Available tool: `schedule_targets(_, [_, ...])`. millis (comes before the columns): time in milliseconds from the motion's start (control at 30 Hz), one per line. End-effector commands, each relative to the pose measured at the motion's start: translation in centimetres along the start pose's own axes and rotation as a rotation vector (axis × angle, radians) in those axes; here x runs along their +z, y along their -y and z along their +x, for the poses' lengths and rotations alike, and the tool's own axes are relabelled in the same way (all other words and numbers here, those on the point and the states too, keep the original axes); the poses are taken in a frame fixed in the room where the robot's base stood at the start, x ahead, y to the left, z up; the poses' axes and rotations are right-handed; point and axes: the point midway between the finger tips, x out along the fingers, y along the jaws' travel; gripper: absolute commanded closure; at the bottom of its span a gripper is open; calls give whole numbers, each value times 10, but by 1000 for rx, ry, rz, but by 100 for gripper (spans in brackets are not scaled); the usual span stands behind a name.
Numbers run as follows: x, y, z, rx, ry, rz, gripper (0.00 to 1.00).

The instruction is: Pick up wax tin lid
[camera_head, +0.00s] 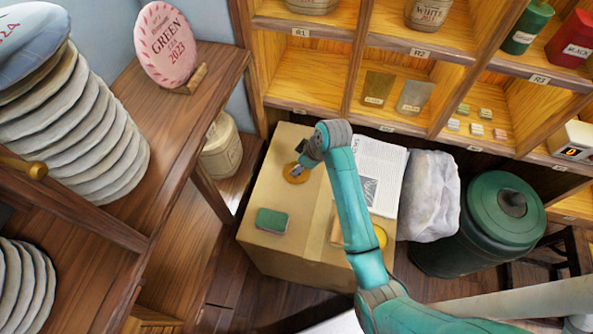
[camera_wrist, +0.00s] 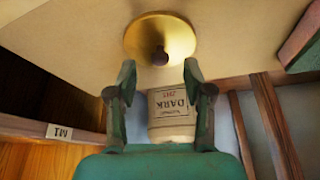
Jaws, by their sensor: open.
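The wax tin lid (camera_wrist: 180,35) is a round gold disc with a dark brown knob (camera_wrist: 159,56). It lies on the cardboard box, and in the head view it shows as a small orange-gold disc (camera_head: 293,178), partly hidden by my gripper. My gripper (camera_wrist: 159,72) is open and empty. In the wrist view the knob is just beyond the fingertips, roughly centred between them; I cannot tell if they touch the lid. In the head view my gripper (camera_head: 300,168) is over the lid.
The cardboard box (camera_head: 265,190) also bears a green tin (camera_head: 272,221), a newspaper (camera_head: 379,165) and a yellow round thing (camera_head: 381,237) partly behind my arm. A white sack (camera_head: 431,195) and a green canister (camera_head: 503,215) stand right. Shelves (camera_head: 310,78) rise behind.

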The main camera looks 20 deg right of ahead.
Motion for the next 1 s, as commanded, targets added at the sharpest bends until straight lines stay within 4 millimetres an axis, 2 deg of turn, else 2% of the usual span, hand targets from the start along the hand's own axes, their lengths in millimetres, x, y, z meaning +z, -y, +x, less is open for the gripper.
schedule_targets(100, [0, 0, 16, -1, 1, -1, 49])
schedule_targets(200, [0, 0, 23, -1, 0, -1, 49])
schedule_targets(467, [0, 0, 26, 0, -1, -1, 49])
schedule_targets(667, [0, 0, 25, 0, -1, -1, 96])
schedule_targets(700, [0, 0, 25, 0, -1, -1, 100])
schedule_targets(1000, [-1, 0, 25, 1, -1, -1, 100])
